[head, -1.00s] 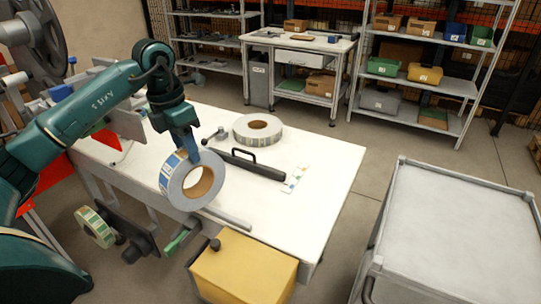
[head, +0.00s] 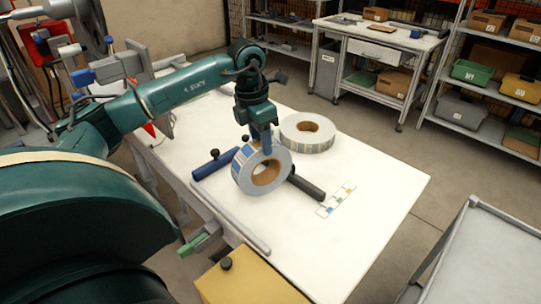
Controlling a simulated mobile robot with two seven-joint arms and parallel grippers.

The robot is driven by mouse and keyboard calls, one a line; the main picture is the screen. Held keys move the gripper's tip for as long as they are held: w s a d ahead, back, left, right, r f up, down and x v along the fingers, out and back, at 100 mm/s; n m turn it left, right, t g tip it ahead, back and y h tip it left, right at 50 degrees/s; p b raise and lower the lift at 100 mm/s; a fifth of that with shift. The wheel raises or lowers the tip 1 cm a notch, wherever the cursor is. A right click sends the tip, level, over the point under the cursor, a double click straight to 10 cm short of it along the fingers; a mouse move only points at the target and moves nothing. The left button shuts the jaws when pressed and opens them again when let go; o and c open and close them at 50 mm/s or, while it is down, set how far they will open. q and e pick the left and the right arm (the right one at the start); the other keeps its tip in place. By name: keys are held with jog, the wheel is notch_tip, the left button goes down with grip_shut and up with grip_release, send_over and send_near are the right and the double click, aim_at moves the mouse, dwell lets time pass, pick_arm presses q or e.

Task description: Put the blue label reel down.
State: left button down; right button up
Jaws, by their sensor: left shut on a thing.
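The blue label reel (head: 249,184) is a grey-white ring with a brown core and blue patches on its rim. My left gripper (head: 264,147) is shut on its upper edge and holds it on edge, slightly tilted, over the white table (head: 370,190). I cannot tell whether its lower edge touches the table. A second reel (head: 312,143) lies flat on the table just behind and to the right of it. My right gripper is not in view.
A dark bar (head: 307,188) lies right of the held reel, with a strip of coloured labels (head: 336,201) beyond it. A blue bar with a knob (head: 212,166) lies to the left. A yellow box (head: 248,279) stands at the front. The table's right part is clear.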

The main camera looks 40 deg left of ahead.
aim_at(262, 154)
pick_arm(q)
notch_tip(262, 154, down, 4)
jog(key=shift+f, duration=0.15)
jog(key=shift+w+f, duration=0.1)
jog(key=shift+w, duration=0.05)
jog(key=shift+f, duration=0.15)
jog(key=c, duration=0.8)
grip_release()
jog(key=r, duration=0.8)
jog(key=s+a+r, duration=0.1)
jog(key=r, duration=0.3)
jog(key=shift+s+r, duration=0.1)
jog(key=shift+d, duration=0.1)
